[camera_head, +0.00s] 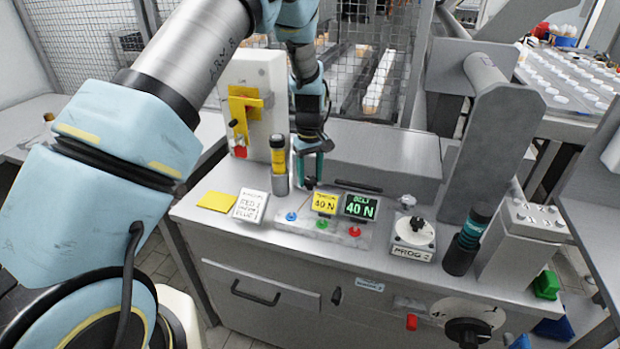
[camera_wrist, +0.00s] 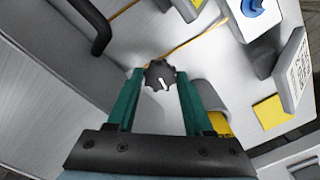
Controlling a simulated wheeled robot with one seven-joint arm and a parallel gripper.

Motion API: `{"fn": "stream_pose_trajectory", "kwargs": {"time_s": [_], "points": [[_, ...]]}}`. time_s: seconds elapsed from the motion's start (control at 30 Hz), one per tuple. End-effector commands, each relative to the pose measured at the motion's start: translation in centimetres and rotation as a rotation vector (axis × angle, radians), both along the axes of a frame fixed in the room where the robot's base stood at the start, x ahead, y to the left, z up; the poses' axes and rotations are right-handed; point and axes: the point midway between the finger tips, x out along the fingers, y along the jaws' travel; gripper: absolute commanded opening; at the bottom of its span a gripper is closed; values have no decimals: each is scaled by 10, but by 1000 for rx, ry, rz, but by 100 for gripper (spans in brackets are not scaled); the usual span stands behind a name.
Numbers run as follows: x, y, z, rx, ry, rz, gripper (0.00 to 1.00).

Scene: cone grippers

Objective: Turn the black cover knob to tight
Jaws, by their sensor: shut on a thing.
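The black cover knob (camera_wrist: 159,75) is a small lobed knob with a white mark, on the grey surface of the bench. In the wrist view it sits between the two green fingertips of my gripper (camera_wrist: 160,76), which is shut on it from both sides. The white mark points toward the bottom of the wrist view, slightly to the right. In the head view my gripper (camera_head: 308,170) points down at the back of the bench, and the knob (camera_head: 309,184) shows only as a small dark spot at its tips. I see no readable tight label near it.
A yellow-and-black cylinder (camera_head: 279,165) stands close left of my gripper. A black bar handle (camera_head: 358,186) lies to the right. A dial box (camera_head: 412,238) and dark cylinder (camera_head: 467,240) stand further right.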

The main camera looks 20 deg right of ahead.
Motion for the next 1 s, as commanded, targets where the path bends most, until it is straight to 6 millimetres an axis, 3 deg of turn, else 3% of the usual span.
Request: {"fn": "stream_pose_trajectory", "kwargs": {"time_s": [1.0], "points": [[1, 1, -1, -1, -1, -959, 0]]}}
